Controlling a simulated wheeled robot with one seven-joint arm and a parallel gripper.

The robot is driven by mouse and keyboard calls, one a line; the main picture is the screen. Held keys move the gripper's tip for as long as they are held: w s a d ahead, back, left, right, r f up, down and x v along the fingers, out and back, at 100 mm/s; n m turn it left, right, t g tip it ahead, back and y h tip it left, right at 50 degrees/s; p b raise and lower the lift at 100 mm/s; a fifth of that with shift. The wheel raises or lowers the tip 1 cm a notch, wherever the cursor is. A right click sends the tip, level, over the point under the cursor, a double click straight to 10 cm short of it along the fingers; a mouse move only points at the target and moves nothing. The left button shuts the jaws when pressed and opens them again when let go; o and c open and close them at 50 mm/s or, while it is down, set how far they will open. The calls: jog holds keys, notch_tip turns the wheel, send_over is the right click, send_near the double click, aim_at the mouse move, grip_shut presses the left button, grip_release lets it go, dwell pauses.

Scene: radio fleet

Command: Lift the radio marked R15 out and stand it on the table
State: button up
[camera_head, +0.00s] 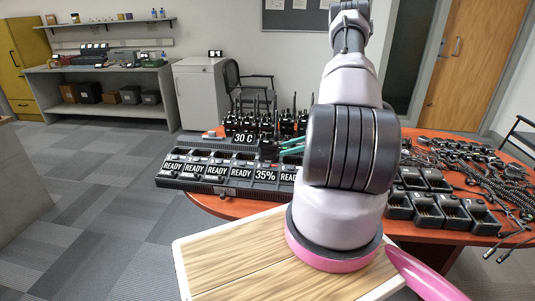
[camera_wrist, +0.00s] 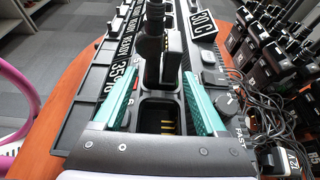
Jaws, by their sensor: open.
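A long black charger rack (camera_head: 222,184) lies on the orange table (camera_head: 225,207), with several READY displays and one reading 35%. A black radio (camera_head: 268,146) stands in it near my gripper (camera_head: 291,146). In the wrist view my gripper (camera_wrist: 162,80) is open, its teal fingers on either side of the rack's slots. The dark upright radio (camera_wrist: 153,45) shows just beyond and between the fingertips, apart from them. An empty slot with gold contacts (camera_wrist: 168,127) lies between the fingers. No R15 mark is readable; my arm hides part of the rack.
Several radios (camera_head: 248,122) stand behind the rack beside a "30 C" sign (camera_head: 243,138). Empty single chargers (camera_head: 427,208) and tangled cables (camera_head: 490,170) crowd the table's right side. A strip of bare table shows at the rack's left in the wrist view (camera_wrist: 72,95).

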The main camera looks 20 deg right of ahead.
aim_at(268, 152)
jog(key=x, duration=0.8)
jog(key=shift+w+a, duration=0.15)
jog(key=shift+w, duration=0.1)
grip_shut()
